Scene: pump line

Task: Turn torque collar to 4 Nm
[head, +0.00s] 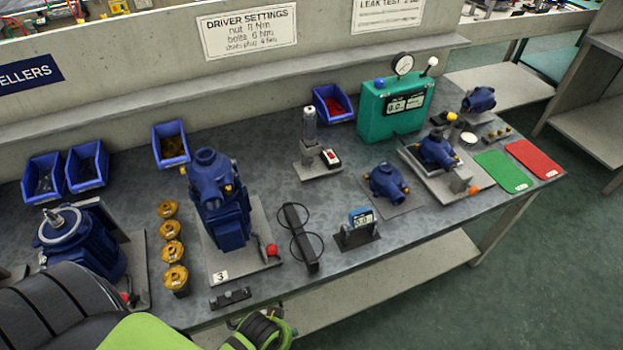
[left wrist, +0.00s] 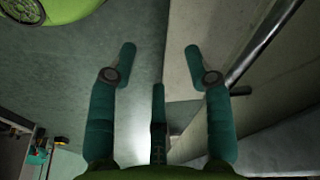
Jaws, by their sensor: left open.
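A grey upright cylinder (head: 309,125), which looks like the driver, stands in a stand with a small red-buttoned box (head: 330,157) at the middle back of the bench. A collar and its scale are too small to make out. A wall sign headed DRIVER SETTINGS (head: 247,30) hangs above; its lines are partly legible. My right gripper is not seen.
A blue pump (head: 222,200) on a plate, brass parts (head: 172,251) and a dark motor (head: 75,245) stand at the left. Blue bins (head: 170,145) line the back.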

